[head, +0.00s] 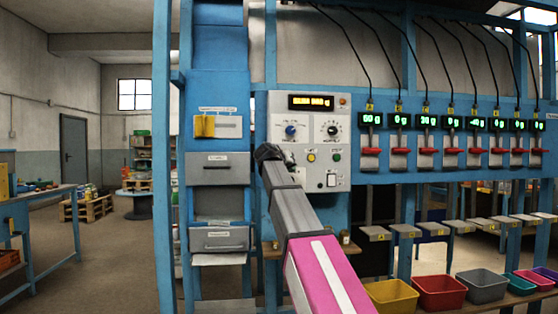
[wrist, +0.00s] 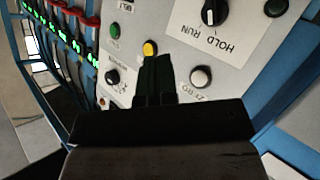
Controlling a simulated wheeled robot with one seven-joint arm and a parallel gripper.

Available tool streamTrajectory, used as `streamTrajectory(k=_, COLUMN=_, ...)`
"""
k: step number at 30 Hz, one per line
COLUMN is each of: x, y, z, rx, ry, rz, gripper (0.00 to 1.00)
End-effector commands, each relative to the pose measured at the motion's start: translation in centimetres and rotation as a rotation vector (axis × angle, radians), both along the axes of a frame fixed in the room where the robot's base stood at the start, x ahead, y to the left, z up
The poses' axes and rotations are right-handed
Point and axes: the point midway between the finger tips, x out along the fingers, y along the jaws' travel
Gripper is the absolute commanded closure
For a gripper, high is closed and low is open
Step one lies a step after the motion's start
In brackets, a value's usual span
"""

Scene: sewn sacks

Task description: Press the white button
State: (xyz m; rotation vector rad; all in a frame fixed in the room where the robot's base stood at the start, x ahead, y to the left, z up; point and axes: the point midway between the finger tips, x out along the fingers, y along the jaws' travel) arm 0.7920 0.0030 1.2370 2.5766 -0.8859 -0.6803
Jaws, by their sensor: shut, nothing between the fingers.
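The white button (wrist: 200,77) shows in the wrist view as a round white cap in a dark ring, marked ZERO, on the grey control panel (wrist: 185,40). My gripper (wrist: 158,58) is shut and empty, its fingers side by side. In that view the fingertips are left of the white button and just below the yellow button (wrist: 150,48). I cannot tell whether they touch the panel. In the head view my gripper (head: 268,152) is at the left side of the panel (head: 312,103), and I cannot make out the white button there; the gripper seems to cover it.
A green button (head: 336,157), a blue knob (head: 291,131), a black knob (head: 333,130) and a white rocker switch (head: 331,180) share the panel. A HOLD RUN knob (wrist: 215,10) is in the wrist view.

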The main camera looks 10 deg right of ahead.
Motion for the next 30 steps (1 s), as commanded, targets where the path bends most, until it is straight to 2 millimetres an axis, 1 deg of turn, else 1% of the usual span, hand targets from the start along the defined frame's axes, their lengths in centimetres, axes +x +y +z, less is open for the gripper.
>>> streamTrajectory(k=1, x=0.0, y=0.1, z=1.2, rx=-0.004, ry=-0.014, rz=-0.003, gripper=1.0)
streamTrajectory(k=3, x=-0.1, y=0.1, z=2.0, rx=-0.01, ry=-0.026, rz=-0.007, gripper=1.0)
streamTrajectory(k=6, x=-0.1, y=0.1, z=2.6, rx=-0.014, ry=-0.034, rz=-0.01, gripper=1.0)
streamTrajectory(k=20, x=0.0, y=0.1, z=2.7, rx=-0.014, ry=-0.036, rz=-0.011, gripper=1.0)
streamTrajectory(k=26, x=1.2, y=0.1, z=2.8, rx=-0.014, ry=-0.036, rz=-0.011, gripper=1.0)
streamTrajectory(k=30, x=2.6, y=0.1, z=2.8, rx=-0.014, ry=-0.035, rz=-0.011, gripper=1.0)
